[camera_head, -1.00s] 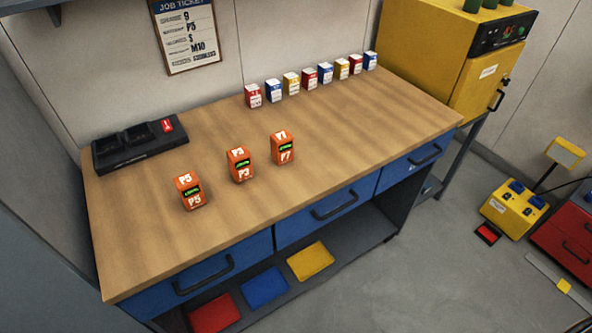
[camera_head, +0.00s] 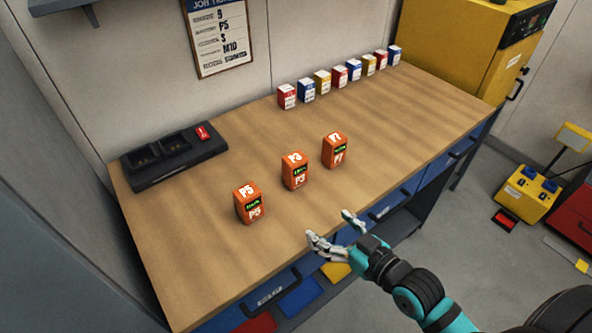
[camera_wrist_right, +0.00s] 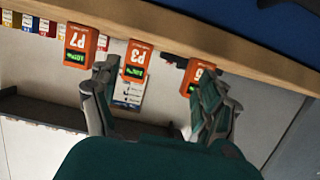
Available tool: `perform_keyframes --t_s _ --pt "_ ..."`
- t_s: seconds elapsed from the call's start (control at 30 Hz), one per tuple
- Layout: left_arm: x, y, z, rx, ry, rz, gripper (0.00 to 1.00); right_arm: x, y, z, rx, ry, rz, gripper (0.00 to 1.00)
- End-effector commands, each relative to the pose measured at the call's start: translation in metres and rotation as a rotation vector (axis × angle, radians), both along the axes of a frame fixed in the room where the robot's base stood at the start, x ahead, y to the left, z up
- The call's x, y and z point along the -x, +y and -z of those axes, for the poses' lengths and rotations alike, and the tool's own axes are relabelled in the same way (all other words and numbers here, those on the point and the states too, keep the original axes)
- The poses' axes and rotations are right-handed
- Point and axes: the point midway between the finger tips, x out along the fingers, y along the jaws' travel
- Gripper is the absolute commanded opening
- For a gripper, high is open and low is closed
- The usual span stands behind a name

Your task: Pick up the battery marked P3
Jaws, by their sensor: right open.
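The orange battery marked P3 (camera_head: 295,170) stands upright on the workbench (camera_head: 210,250), between the battery marked P5 (camera_head: 249,204) on its left and the battery marked P7 (camera_head: 334,151) on its right. My right gripper (camera_head: 330,232) is open and empty at the bench's front edge, apart from P3 and nearer the front. In the right wrist view P3 (camera_wrist_right: 135,62) shows upside down between the open fingers (camera_wrist_right: 155,105), with P7 (camera_wrist_right: 80,46) to the left and P5 (camera_wrist_right: 195,76) partly hidden behind a finger. My left gripper is not in view.
A black charger (camera_head: 174,155) with empty-looking bays and a red label sits at the bench's back left. Several small coloured boxes (camera_head: 322,81) line the back edge. Bare wood lies around the batteries. Blue drawers (camera_head: 395,200) with handles are under the front edge.

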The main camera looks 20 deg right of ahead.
Motion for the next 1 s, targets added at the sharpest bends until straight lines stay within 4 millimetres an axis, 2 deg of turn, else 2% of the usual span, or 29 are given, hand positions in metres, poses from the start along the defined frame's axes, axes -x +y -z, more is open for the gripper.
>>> perform_keyframes --t_s 0.2,0.33,0.47,0.8,1.0 --pt "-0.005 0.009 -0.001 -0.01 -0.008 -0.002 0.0 -0.016 -0.02 -0.033 -0.07 -0.201 0.023 0.79" --pt "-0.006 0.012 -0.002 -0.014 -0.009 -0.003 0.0 -0.021 -0.027 -0.046 -0.095 -0.267 0.037 0.79" --pt "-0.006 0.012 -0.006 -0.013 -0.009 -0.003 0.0 -0.037 -0.024 -0.05 -0.1 -0.282 0.041 0.79" --pt "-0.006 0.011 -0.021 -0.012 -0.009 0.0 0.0 -0.105 -0.001 -0.051 -0.102 -0.279 0.04 0.79" --pt "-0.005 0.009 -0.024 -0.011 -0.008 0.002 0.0 -0.127 0.007 -0.048 -0.1 -0.277 0.039 0.79"
